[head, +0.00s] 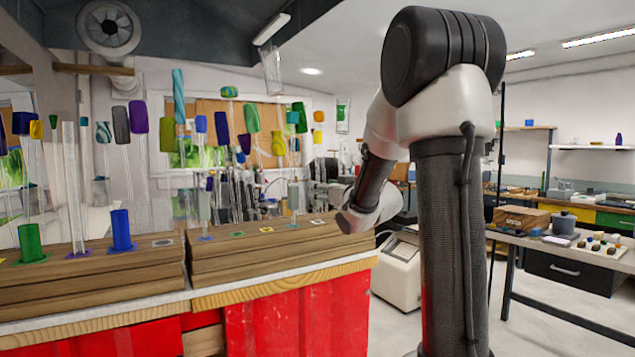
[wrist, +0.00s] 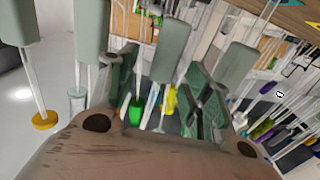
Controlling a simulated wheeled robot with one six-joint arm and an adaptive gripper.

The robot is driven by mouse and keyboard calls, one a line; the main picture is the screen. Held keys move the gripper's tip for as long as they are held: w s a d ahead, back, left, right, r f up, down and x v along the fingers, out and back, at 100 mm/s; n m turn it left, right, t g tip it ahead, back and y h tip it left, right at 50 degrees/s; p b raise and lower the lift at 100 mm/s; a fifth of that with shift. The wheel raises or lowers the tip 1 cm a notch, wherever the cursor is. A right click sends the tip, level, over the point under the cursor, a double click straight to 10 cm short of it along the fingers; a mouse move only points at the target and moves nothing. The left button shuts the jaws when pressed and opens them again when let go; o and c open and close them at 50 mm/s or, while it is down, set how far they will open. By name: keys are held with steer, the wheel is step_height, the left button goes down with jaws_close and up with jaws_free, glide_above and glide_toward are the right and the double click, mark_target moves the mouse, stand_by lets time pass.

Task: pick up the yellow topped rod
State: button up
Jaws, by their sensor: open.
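In the head view, several clear rods with coloured tops stand above the wooden bench; a yellow top (head: 278,143) is near the middle, and a smaller yellow top (head: 36,129) is at the far left. I cannot tell which one the task names. In the wrist view, my gripper (wrist: 160,98) is open, with one dark green finger on each side. A yellow top (wrist: 171,100) shows between the fingers, farther off, beside a green top (wrist: 136,110). Nothing is clearly held. In the head view my fingers cannot be made out.
Grey-green tops (wrist: 172,50) on rods crowd close around my gripper in the wrist view. In the head view, blue (head: 121,230) and green (head: 30,243) cylinders stand on the wooden bench (head: 270,262). Open floor lies right of the bench.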

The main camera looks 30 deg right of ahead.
steer(key=w, duration=0.3)
steer(key=shift+w+a, duration=0.2)
steer(key=shift+w, duration=0.05)
steer(key=shift+c, duration=0.4)
jaws_close()
